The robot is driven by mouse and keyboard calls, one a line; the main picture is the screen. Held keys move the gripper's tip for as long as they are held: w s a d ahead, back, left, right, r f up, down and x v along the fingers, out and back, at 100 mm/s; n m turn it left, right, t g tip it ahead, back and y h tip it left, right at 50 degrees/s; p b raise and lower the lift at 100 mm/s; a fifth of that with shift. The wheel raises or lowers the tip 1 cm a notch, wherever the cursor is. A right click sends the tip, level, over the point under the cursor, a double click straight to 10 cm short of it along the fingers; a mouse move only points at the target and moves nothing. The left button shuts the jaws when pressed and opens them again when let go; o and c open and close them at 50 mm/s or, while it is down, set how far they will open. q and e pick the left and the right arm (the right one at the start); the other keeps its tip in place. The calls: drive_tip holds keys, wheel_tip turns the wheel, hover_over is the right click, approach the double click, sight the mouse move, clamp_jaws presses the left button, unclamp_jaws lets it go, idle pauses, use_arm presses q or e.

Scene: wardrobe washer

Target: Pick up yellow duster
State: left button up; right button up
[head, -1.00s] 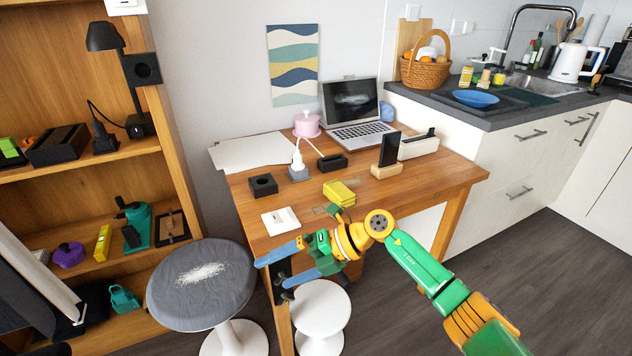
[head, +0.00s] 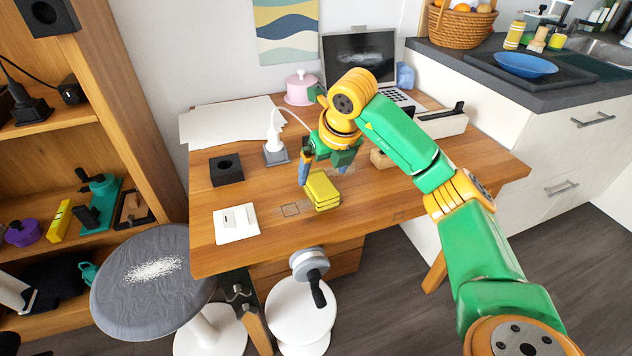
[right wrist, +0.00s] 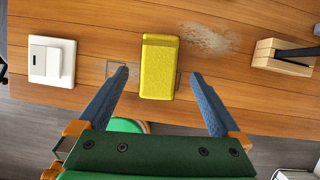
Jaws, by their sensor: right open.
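The yellow duster (head: 322,192) is a small folded block lying on the wooden desk (head: 240,190), near its front edge. In the right wrist view the duster (right wrist: 160,65) is upright in the picture and lies between the fingertip lines. My right gripper (head: 323,172) is open above and just behind the duster. In the right wrist view its two blue fingers (right wrist: 160,76) stand apart on either side of the duster's near part, with a gap on each side. My left gripper is not in view.
A white switch plate (head: 237,222) and a black square block (head: 226,169) lie left of the duster. A wooden holder (right wrist: 285,57) stands to its right. A greyish powdery patch (right wrist: 207,40) lies beside it. Stools (head: 150,275) stand in front of the desk.

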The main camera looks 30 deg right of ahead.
sight(320, 183)
drive_tip(key=x, duration=0.5)
drive_tip(key=shift+f, duration=0.4)
drive_tip(key=shift+a, duration=0.1)
drive_tip(key=shift+r, duration=0.1)
drive_tip(key=shift+f, duration=0.25)
drive_tip(key=c, duration=1.4)
